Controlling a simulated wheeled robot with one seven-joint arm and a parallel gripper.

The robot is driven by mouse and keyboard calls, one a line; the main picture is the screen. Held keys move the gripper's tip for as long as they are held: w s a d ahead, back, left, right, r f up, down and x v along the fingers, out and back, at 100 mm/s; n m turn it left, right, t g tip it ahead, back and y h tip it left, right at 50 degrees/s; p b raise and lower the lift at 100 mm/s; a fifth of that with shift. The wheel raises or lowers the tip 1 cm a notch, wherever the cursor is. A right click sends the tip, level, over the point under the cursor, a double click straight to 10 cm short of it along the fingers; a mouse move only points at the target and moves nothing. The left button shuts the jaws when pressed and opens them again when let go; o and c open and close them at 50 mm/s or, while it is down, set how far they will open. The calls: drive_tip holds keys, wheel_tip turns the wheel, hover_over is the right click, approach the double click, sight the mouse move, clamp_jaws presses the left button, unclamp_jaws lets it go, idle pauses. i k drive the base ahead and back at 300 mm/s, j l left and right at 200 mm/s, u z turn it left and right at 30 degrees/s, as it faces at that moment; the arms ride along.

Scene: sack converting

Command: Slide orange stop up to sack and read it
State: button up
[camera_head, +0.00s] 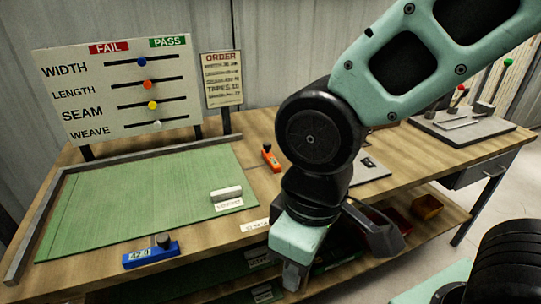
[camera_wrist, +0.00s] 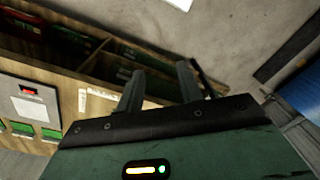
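The orange stop (camera_head: 270,158), with a dark knob, sits on the table just right of a flat green sheet (camera_head: 130,200), with a small gap between them. I cannot tell whether this sheet is the sack or a mat. A blue stop (camera_head: 150,254) with a dark knob and a number label sits at the sheet's front edge. The orange stop's reading is not legible. My gripper (camera_head: 292,278) hangs at the table's front edge, well away from the orange stop. In the wrist view my gripper (camera_wrist: 158,82) has its fingers apart with nothing between them.
A board (camera_head: 120,90) with FAIL and PASS sliders and an order card (camera_head: 221,80) stand behind. Grey rails (camera_head: 35,225) border the sheet's left and back. A pale block (camera_head: 226,192) lies on the sheet. Lower shelf bins (camera_head: 427,207) sit at right.

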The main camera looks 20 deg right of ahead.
sight(275, 167)
drive_tip(key=i+l, duration=0.2)
drive_tip(key=i, duration=0.35)
drive_tip(key=i+l, duration=0.2)
drive_tip(key=i, duration=0.3)
